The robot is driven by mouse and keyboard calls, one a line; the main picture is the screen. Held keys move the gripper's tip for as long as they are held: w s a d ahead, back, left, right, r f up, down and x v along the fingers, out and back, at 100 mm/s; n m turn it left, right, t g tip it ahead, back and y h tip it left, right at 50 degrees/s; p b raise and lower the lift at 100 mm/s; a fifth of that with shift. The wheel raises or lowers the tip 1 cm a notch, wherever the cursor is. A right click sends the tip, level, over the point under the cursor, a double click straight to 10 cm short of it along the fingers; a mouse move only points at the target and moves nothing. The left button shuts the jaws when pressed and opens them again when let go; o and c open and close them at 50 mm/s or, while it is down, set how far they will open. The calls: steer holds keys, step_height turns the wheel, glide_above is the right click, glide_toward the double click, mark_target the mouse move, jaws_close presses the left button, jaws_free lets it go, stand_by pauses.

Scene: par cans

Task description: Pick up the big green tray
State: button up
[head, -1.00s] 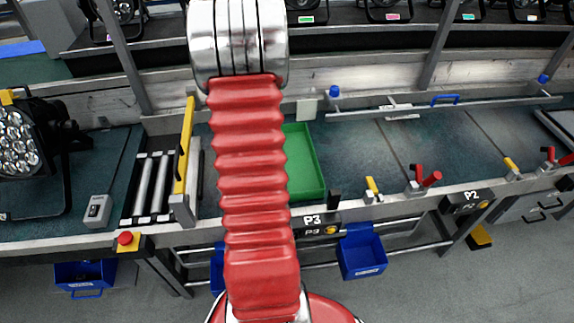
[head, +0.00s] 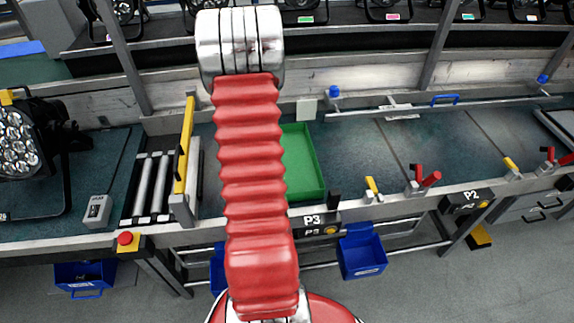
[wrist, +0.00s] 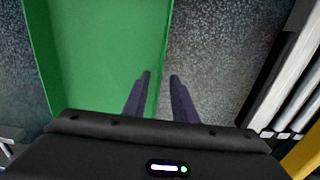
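The big green tray (head: 304,160) lies on the dark conveyor top behind the P3 sign. My red arm covers its left part in the head view. The fingers appear on either side of that wall's rim, left finger over the tray's inside and right finger over the conveyor top. I cannot tell how high they are or whether they touch. The head view hides my gripper behind the arm.
A roller section (head: 153,185) with a yellow bar (head: 184,145) stands left of the tray. A stage lamp (head: 30,140) stands at far left. Yellow and red clamps (head: 423,180) line the front edge. The conveyor top right of the tray is clear.

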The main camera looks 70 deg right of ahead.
steer(key=shift+f, duration=1.15)
jaws_close()
